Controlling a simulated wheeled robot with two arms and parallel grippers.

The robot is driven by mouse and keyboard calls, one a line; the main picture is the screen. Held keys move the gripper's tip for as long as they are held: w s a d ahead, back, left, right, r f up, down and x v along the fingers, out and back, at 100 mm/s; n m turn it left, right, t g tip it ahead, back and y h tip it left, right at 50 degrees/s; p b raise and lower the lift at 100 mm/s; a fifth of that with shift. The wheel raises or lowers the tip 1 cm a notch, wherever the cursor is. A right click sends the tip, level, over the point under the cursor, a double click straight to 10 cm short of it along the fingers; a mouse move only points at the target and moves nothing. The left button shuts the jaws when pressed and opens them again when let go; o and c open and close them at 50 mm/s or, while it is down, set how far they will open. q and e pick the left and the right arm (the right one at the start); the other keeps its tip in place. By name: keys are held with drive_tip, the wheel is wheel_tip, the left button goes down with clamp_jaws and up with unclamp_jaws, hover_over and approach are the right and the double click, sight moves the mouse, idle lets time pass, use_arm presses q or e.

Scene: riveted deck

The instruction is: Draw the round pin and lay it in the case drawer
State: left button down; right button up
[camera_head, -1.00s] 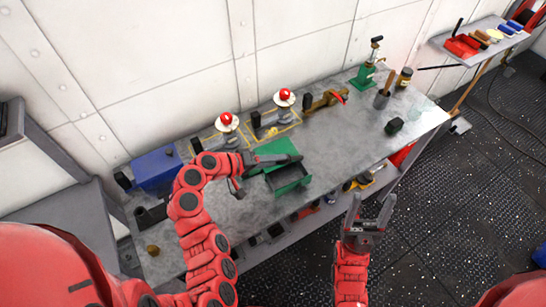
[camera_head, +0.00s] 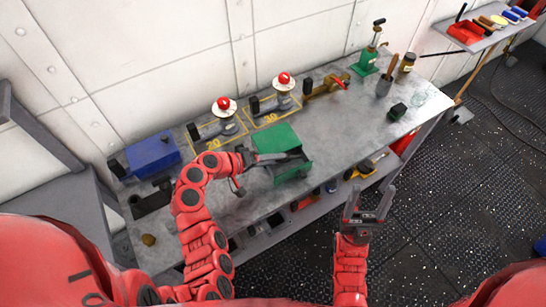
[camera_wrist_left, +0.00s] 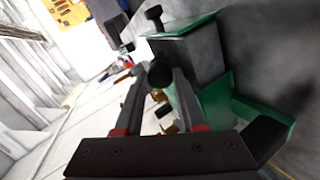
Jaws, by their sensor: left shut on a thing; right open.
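My left gripper (camera_head: 268,159) is over the open drawer of the green case (camera_head: 277,137). It is shut on a dark round-ended thing (camera_wrist_left: 160,73), which looks like the round pin; the rest of it is hard to make out. The drawer (camera_head: 296,173) sticks out toward the front of the bench. In the left wrist view, the green case (camera_wrist_left: 190,25) is just beyond and right of the fingers. My right gripper (camera_head: 367,205) is open and empty, in front of the bench and apart from it.
Two fixtures with red-topped white discs (camera_head: 223,104) (camera_head: 284,80) stand behind the case in yellow outlines marked 20 and 30. A brass fixture (camera_head: 322,88) is to their right, a blue box (camera_head: 151,153) to the left.

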idle(0.3)
use_arm(q)
drive_tip(key=shift+c, duration=2.1)
unclamp_jaws()
drive_tip(key=shift+s+a+r+b, duration=0.15)
drive_tip(key=shift+s+a+b, duration=0.15)
drive_tip(key=shift+a, duration=0.2)
drive_tip(key=v, duration=1.6)
drive_tip(key=shift+r+b, duration=0.15)
drive_tip(key=shift+b, duration=0.2)
drive_tip(key=shift+s, duration=0.1)
